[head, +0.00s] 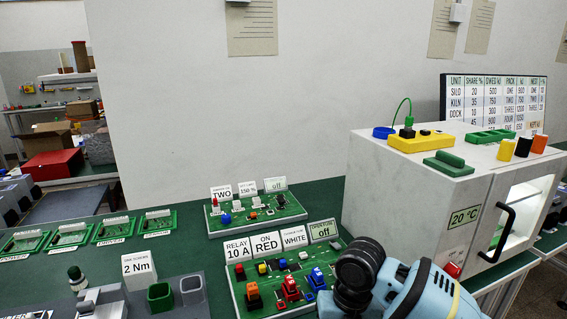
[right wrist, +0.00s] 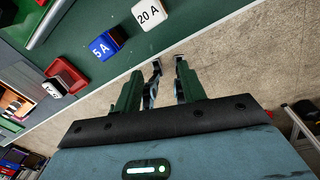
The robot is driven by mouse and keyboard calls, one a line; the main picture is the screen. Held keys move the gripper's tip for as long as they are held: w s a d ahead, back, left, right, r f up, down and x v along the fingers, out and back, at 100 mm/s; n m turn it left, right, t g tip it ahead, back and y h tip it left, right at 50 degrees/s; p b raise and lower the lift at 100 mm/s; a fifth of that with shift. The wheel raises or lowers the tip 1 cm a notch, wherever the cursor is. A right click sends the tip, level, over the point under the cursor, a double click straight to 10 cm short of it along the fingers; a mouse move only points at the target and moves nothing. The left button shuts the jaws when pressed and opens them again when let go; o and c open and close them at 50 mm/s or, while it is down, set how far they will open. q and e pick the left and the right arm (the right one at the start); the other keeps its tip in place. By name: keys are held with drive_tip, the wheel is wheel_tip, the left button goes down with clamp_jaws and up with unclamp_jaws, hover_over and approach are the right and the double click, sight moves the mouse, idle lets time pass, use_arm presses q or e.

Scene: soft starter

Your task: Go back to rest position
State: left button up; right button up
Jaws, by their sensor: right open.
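My right arm shows in the head view at the lower right, in front of the green boards; its gripper is out of that picture. In the right wrist view my right gripper (right wrist: 167,75) is open, its two fingers apart with nothing between them. It hangs over the edge of the green table (right wrist: 90,85), with the floor behind it. My left gripper is not in either view.
A white oven-like box (head: 400,185) with a black handle stands at the right. Two green circuit boards (head: 262,222) with label cards stand mid-table. In the wrist view, a blue 5 A block (right wrist: 104,45), a white 20 A block (right wrist: 149,14) and a red tray (right wrist: 66,78) are near the edge.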

drive_tip(key=s+a+f+m+y, duration=0.2)
drive_tip(key=s+f+m, duration=0.5)
drive_tip(key=s+m, duration=0.15)
drive_tip(key=s+a+f+m+y, duration=0.1)
drive_tip(key=s+f+m, duration=0.55)
drive_tip(key=s, duration=0.35)
drive_tip(key=s+d+f+m+h, duration=0.1)
drive_tip(key=s+d+m+h, duration=0.1)
drive_tip(key=s+d+m, duration=0.7)
drive_tip(key=s+d+m+h, duration=0.2)
drive_tip(key=s+d+m, duration=0.4)
drive_tip(key=s+m, duration=0.45)
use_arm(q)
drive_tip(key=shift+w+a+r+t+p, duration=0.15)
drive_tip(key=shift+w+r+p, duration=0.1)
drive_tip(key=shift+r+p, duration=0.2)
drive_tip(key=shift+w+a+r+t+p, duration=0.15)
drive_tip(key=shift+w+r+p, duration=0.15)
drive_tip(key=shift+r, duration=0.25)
use_arm(e)
drive_tip(key=w+a+f+t+y, duration=0.1)
drive_tip(key=w+a+f+t, duration=0.1)
drive_tip(key=w+f+t, duration=0.5)
drive_tip(key=shift+w+a+f+t+y, duration=0.15)
drive_tip(key=shift+a+f+t+y, duration=0.3)
drive_tip(key=shift+t, duration=0.65)
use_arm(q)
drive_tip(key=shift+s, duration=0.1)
